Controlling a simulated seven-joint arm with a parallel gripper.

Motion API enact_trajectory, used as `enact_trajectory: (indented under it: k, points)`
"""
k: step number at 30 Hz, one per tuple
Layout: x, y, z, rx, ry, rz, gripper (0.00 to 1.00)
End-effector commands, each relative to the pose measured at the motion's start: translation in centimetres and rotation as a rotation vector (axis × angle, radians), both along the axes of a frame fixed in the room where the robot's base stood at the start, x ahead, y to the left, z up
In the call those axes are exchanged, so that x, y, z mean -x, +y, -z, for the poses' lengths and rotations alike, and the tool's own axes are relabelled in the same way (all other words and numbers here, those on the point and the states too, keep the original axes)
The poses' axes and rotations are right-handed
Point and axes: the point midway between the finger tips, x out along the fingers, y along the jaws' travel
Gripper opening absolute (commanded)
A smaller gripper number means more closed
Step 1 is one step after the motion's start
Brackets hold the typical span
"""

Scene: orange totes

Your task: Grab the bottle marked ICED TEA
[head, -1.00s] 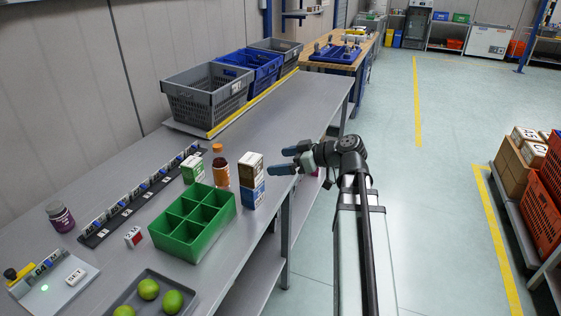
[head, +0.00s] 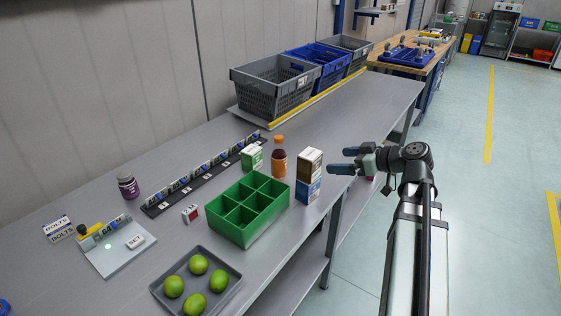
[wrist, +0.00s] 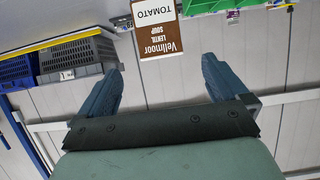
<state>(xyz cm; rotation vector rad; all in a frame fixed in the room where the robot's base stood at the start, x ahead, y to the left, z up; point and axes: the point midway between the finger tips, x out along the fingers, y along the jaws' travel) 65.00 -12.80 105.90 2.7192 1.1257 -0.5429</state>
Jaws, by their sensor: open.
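An amber-brown bottle (head: 279,163) with an orange cap stands upright on the grey bench behind the green divided box; its label is too small to read. A dark purple jar (head: 128,187) with a pale lid stands farther left; its label is unreadable too. My gripper (head: 338,161) is open and empty at the bench's right edge, fingers pointing left, right of the stacked cartons (head: 309,174). These cartons stand between it and the amber bottle.
The green divided box (head: 246,234) has empty compartments. A green-white carton (head: 252,158) stands left of the amber bottle. A tray (head: 159,289) holds several limes. Grey and blue crates (head: 268,102) stand at the back. The bench right of the crates is clear.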

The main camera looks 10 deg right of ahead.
Motion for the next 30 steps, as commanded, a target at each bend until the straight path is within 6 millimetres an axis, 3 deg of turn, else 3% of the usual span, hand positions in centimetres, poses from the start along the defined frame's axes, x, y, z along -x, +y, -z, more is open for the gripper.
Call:
enact_trajectory:
  k: [11,20,30]
  points:
    - [0.00,0.00,0.00,0.000,0.000,0.000,1.00]
    - [0.00,0.00,0.00,0.000,0.000,0.000,0.74]
    - [-0.06,-0.04,-0.88,0.000,-0.001,0.000,0.74]
